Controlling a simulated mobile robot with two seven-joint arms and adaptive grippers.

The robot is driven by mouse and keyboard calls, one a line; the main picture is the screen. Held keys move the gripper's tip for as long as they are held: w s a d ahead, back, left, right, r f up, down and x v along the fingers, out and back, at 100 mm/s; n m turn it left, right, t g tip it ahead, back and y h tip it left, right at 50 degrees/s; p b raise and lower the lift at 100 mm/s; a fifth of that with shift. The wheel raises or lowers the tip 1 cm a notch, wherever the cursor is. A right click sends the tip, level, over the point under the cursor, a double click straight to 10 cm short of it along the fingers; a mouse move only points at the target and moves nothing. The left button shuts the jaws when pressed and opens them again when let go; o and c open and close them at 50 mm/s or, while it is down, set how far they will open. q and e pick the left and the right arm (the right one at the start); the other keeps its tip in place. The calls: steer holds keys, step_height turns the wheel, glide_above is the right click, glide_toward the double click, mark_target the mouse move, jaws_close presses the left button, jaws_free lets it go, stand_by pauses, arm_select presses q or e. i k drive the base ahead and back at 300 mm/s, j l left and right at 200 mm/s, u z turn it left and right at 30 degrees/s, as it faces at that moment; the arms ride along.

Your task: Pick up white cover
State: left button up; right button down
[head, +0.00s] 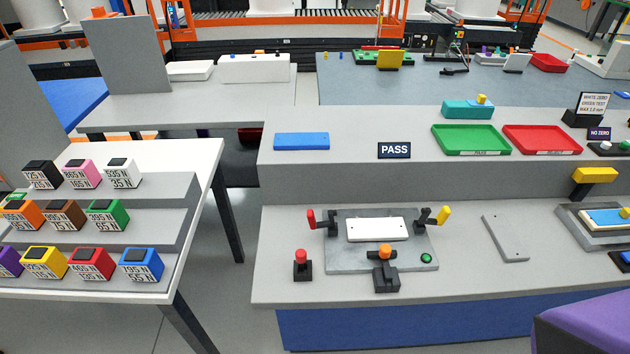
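A flat white cover (377,229) with small holes near its ends lies on a grey fixture plate (340,257) on the near bench. A clamp with a red handle (312,218) stands at its left end, and one with a yellow handle (443,215) stands at its right end. A dark clamp with an orange knob (385,253) stands at its front edge. I cannot tell whether the clamps touch the cover. Neither of my grippers is in view.
A light grey plate (505,238) lies to the right, before a gauge fixture (568,222). A red-knobbed post (301,263) stands left. A raised shelf behind holds a blue block (301,141), green tray (471,140) and red tray (542,140). Labelled blocks fill the left table.

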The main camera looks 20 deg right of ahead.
mark_target(392, 228)
steer(key=z, duration=1.05)
